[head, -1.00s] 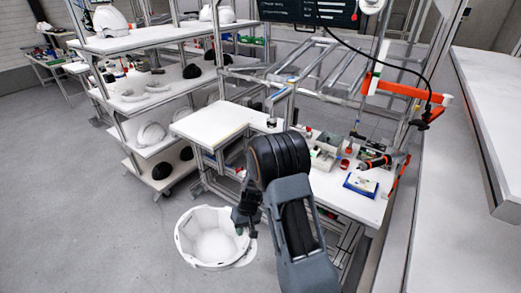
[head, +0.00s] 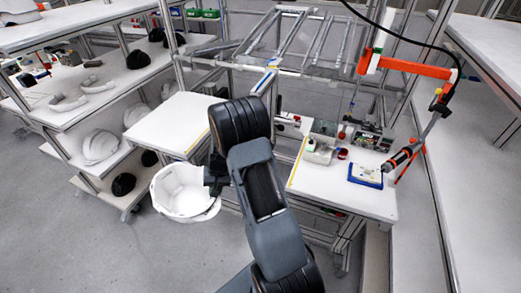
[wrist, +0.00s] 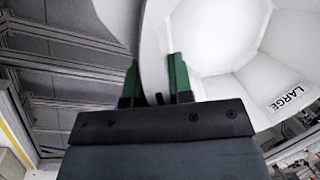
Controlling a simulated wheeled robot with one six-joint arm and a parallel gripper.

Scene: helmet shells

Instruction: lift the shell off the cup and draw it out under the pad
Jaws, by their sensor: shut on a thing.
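The white helmet shell (head: 172,202) hangs from my gripper (head: 217,180) in the head view, its hollow side facing up and toward the camera. In the wrist view, the two green fingertips (wrist: 157,82) are shut on the shell's rim (wrist: 152,50), one on each side. The word LARGE shows inside the shell (wrist: 225,35) there. My arm hides part of the shell's right side. I cannot pick out the cup or the pad with certainty in either view.
A white side table (head: 170,128) stands just behind the shell. The workbench (head: 335,190) at right carries bins, tools and a blue-edged tray (head: 365,175). An orange bracket (head: 415,63) rises above it. Shelves with helmets (head: 100,146) stand left. Grey floor is free at lower left.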

